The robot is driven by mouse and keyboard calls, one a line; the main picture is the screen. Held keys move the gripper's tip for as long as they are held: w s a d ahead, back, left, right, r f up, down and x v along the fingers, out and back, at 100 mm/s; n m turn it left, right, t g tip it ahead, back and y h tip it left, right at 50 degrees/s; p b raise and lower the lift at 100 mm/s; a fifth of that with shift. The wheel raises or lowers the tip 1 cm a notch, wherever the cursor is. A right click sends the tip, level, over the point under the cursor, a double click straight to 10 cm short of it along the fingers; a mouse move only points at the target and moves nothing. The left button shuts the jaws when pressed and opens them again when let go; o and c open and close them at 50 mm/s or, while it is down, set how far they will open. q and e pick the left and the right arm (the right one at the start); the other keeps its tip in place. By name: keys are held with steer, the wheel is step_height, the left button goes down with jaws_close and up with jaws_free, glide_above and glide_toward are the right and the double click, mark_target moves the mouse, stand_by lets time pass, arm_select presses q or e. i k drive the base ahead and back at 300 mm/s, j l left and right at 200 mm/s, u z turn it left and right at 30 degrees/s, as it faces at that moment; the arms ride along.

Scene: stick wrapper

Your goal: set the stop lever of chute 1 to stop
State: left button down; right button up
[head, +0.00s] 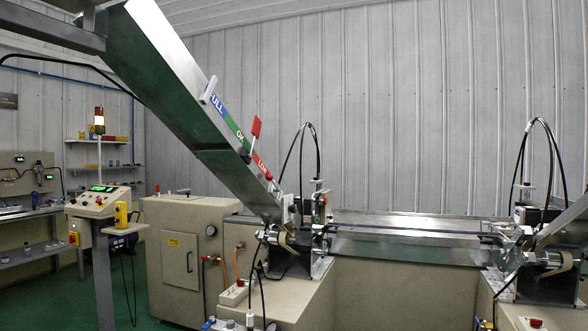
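A long metal chute (180,95) slopes from the upper left down to a wrapping station at the centre. A second chute (570,217) shows only partly at the right edge; I see no number on either. The left chute carries a blue, green and red strip (238,131) reading FULL, OK and a partly hidden third word. A red flag (256,126) on a thin stem stands up at this strip. Small pale and red parts (320,205) sit by the chute's lower end; I cannot tell which is the stop lever or how it is set. Neither gripper is in view.
A beige machine bench (370,285) spans the centre and right. A control panel (100,200) on a post stands at left, by a beige cabinet (185,255). Black hoses arch above both stations. Green floor (135,285) is open between panel and cabinet.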

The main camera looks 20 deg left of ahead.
mark_target(270, 176)
steer(key=i+u, duration=0.15)
steer(key=i, duration=0.25)
steer(key=i+l+u, duration=0.15)
steer(key=i, duration=0.3)
steer(key=i+l+u, duration=0.15)
steer(key=i, duration=0.25)
steer(key=i+l+u, duration=0.2)
steer(key=i+u, duration=0.2)
steer(key=i+l+u, duration=0.9)
steer(key=l+u, duration=0.25)
